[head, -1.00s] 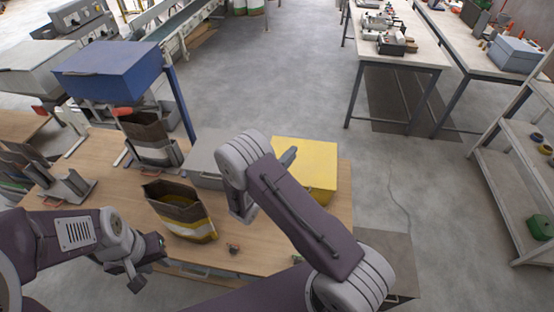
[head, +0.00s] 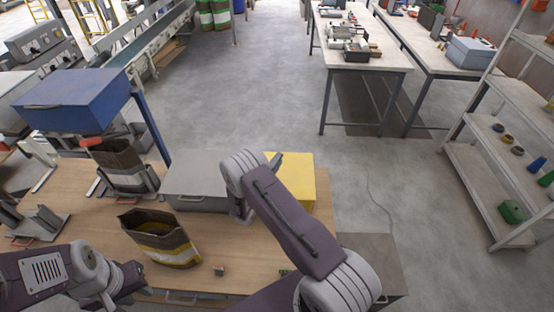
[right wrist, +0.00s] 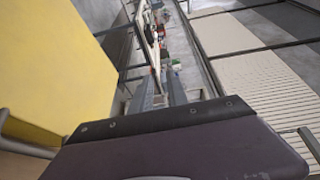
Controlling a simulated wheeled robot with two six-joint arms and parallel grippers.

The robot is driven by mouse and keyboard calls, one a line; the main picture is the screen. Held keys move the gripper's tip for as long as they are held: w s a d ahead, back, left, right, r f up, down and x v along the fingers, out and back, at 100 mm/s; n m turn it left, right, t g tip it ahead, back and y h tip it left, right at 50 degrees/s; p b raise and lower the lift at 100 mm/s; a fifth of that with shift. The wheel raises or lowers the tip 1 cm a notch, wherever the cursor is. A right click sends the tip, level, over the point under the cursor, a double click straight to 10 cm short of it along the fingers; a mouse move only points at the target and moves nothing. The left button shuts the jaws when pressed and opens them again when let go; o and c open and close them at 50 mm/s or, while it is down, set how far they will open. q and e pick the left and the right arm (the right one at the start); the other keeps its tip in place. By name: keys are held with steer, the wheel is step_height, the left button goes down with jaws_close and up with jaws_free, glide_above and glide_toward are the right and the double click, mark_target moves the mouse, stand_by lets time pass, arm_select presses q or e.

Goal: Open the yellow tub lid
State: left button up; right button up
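The yellow tub (head: 298,182) stands at the right end of the wooden table. Its flat top looks closed. My right arm crosses in front of its left part in the head view, and my right gripper is hidden there. In the right wrist view the yellow tub (right wrist: 55,75) fills the left side, close beside the gripper. My right gripper (right wrist: 158,92) shows two grey fingers apart, with nothing seen between them. A thin grey bar (right wrist: 28,148) runs near the tub's lower edge. My left gripper (head: 128,282) is over the table's front left; its finger gap is unclear.
A grey box (head: 192,188) stands just left of the yellow tub. An open brown-and-yellow bag (head: 160,240) stands before it on the table (head: 95,215). A blue machine box (head: 75,98) is at the left. Floor beyond the table is clear; shelves (head: 490,165) stand right.

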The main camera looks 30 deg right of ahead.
steer(key=shift+s+a, duration=0.1)
steer(key=shift+r, duration=0.1)
jaws_close()
stand_by(0.3)
stand_by(0.8)
jaws_free()
